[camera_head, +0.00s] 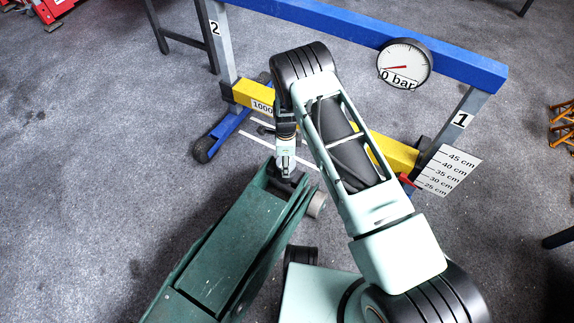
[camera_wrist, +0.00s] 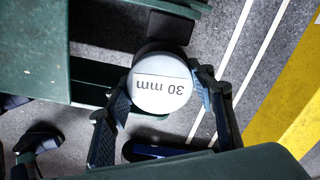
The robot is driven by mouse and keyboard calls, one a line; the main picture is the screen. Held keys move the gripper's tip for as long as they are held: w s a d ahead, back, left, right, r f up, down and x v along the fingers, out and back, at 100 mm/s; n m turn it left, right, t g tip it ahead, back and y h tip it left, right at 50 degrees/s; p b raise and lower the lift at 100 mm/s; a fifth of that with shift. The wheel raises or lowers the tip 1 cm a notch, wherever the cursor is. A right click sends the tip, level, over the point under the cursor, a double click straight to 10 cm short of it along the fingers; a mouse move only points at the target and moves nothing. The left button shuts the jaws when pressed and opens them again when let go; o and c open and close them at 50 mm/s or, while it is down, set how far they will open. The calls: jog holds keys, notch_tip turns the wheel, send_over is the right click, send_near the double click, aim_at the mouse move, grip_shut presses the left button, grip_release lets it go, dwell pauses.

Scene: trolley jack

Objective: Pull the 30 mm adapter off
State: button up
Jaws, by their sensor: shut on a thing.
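The 30 mm adapter (camera_wrist: 160,84) is a white disc with its label upside down in the wrist view. My gripper (camera_wrist: 165,95) has a blue-grey finger on either side of it and is shut on it. In the head view my gripper (camera_head: 285,163) points down at the front end of the green trolley jack (camera_head: 225,245). The adapter cannot be made out clearly there. A dark round part shows just behind the adapter in the wrist view. I cannot tell whether the adapter is seated on the jack or clear of it.
A blue press frame (camera_head: 330,22) with a gauge (camera_head: 404,63) stands behind the jack. Its yellow crossbeam (camera_head: 395,152) runs low behind my arm. Grey floor is free at the left.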

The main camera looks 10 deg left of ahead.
jog(key=shift+r+p, duration=1.55)
jog(key=shift+r, duration=1.4)
jog(key=shift+r+p, duration=1.3)
jog(key=shift+r, duration=1.2)
jog(key=shift+w, duration=0.1)
